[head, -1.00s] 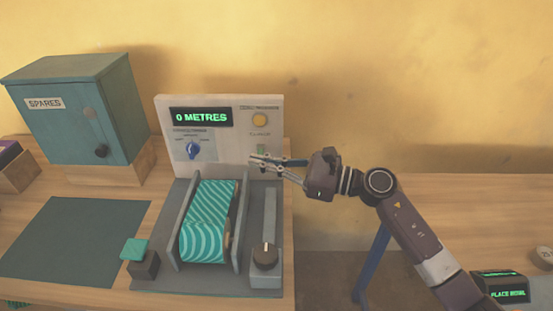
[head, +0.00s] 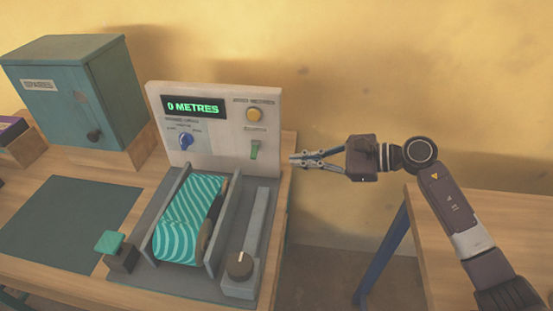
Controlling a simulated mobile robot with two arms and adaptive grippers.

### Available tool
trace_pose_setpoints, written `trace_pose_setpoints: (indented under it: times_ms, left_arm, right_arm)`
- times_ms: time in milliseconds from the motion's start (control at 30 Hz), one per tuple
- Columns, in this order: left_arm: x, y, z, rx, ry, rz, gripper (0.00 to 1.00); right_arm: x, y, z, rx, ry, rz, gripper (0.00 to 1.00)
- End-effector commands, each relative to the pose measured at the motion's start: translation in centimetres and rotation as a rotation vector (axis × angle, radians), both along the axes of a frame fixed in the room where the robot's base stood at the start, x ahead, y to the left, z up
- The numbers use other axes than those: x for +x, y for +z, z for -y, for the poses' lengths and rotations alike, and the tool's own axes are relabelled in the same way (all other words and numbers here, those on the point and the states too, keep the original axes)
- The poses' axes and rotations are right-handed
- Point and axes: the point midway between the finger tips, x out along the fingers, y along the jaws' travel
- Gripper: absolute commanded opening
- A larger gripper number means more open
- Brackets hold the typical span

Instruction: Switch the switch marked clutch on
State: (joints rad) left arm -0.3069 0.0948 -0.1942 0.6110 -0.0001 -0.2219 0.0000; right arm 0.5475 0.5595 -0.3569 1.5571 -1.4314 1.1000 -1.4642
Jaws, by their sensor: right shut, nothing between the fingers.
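A white control panel (head: 222,110) stands upright at the back of a grey machine, with a display reading 0 METRES. A small green switch (head: 254,149) sits low on the panel's right side, under a small label too blurred to read for sure; I cannot tell its position. Above it is a round yellow button or lamp (head: 254,115). A blue knob (head: 186,141) is on the left of the panel. My right gripper (head: 293,159) is shut and empty, just right of the panel and apart from the switch. My left gripper is not in view.
The machine holds a teal striped roll (head: 188,220) between side plates. A grey box with a dark knob (head: 240,265) is at its front right, a teal button (head: 110,243) at its front left. A spares cabinet (head: 60,90) stands at the back left. A gap separates the tables.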

Motion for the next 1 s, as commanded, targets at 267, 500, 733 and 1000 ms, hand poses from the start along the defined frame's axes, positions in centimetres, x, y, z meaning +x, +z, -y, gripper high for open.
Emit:
trace_pose_setpoints:
  times_ms: [267,500,733,1000]
  left_arm:
    - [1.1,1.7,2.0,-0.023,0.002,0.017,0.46]
    - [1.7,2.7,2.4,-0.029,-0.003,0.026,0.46]
    - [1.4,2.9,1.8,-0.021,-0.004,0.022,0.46]
    - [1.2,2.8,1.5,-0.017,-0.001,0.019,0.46]
  right_arm:
    - [1.4,-0.9,-4.2,0.004,0.003,-0.002,0.0]
    - [2.6,-2.2,-7.5,0.003,0.001,-0.001,0.0]
    - [3.1,-2.8,-8.6,0.0,0.0,0.0,0.0]
    - [3.1,-2.8,-8.7,0.0,0.0,0.0,0.0]
